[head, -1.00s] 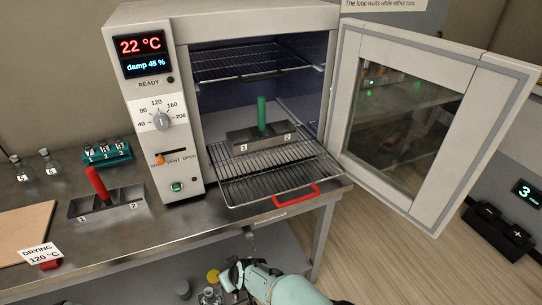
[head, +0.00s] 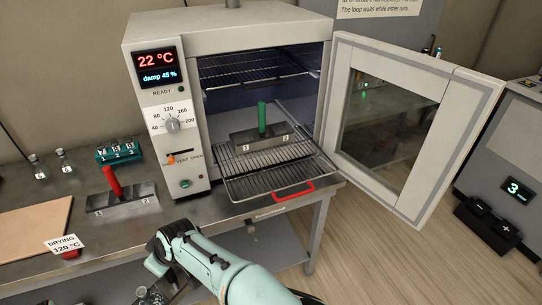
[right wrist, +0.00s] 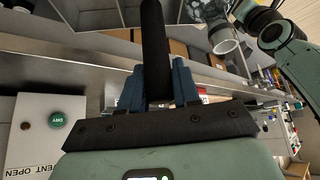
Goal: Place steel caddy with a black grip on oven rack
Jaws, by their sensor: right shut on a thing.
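My right gripper (right wrist: 156,90) is shut on the upright black grip of the steel caddy (right wrist: 154,45) in the right wrist view. The oven rack (head: 250,186) is a wire shelf with a red front handle, pulled partly out of the open oven. A steel caddy with a green grip (head: 262,119) stands on its back part; the front wires are bare. My left gripper does not show.
The oven door (head: 413,125) stands open to the right. A steel caddy with a red grip (head: 112,182) stands on the bench left of the oven. A teal vial rack (head: 120,152), flasks, a brown board (head: 35,228) and a DRYING 120 °C sign (head: 62,243) lie further left.

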